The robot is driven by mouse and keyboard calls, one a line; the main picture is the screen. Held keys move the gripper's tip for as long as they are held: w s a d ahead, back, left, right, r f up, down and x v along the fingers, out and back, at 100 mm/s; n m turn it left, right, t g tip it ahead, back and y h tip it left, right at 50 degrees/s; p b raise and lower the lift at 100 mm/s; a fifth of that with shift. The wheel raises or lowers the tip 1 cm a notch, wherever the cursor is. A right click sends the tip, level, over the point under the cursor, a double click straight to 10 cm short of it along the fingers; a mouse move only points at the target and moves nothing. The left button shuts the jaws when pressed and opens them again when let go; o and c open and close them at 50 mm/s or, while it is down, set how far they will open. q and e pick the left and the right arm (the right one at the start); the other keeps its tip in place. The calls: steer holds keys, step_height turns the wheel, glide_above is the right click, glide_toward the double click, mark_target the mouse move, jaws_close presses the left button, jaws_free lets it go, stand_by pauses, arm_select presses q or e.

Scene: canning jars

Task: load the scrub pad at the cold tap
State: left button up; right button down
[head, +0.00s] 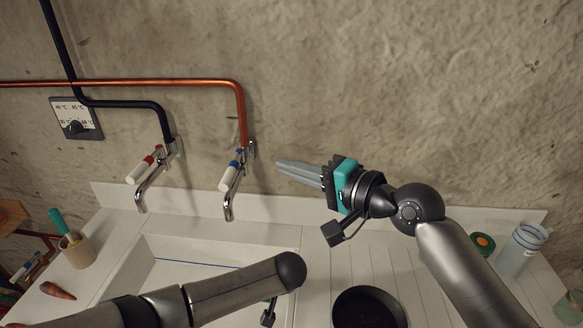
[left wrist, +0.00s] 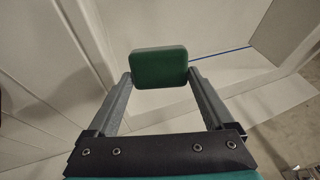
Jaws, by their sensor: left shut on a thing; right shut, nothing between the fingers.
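The cold tap (head: 232,186) has a blue-marked white lever and a chrome spout over the white sink (head: 205,250). My right gripper (head: 278,168) is shut and empty, its fingertips pointing left, a little to the right of the cold tap's lever and apart from it in the picture. In the left wrist view, my left gripper (left wrist: 160,78) is shut on the green scrub pad (left wrist: 160,68), held between its fingertips. In the head view my left arm crosses the sink's front; its fingers and the pad do not show there.
A red-marked tap (head: 146,170) stands left of the cold one. A dark round pan (head: 368,308) sits on the ribbed drainboard (head: 420,275). A jar (head: 520,250) and a green-orange item (head: 483,243) stand at right.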

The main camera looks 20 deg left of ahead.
arm_select(q)
steer(key=s+d+r+p, duration=0.1)
steer(key=d+r+p, duration=0.1)
steer(key=s+d+r+p, duration=0.1)
steer(key=p, duration=0.2)
steer(key=shift+s+d+r+p, duration=0.35)
steer(key=shift+s+r, duration=0.05)
stand_by(1.0)
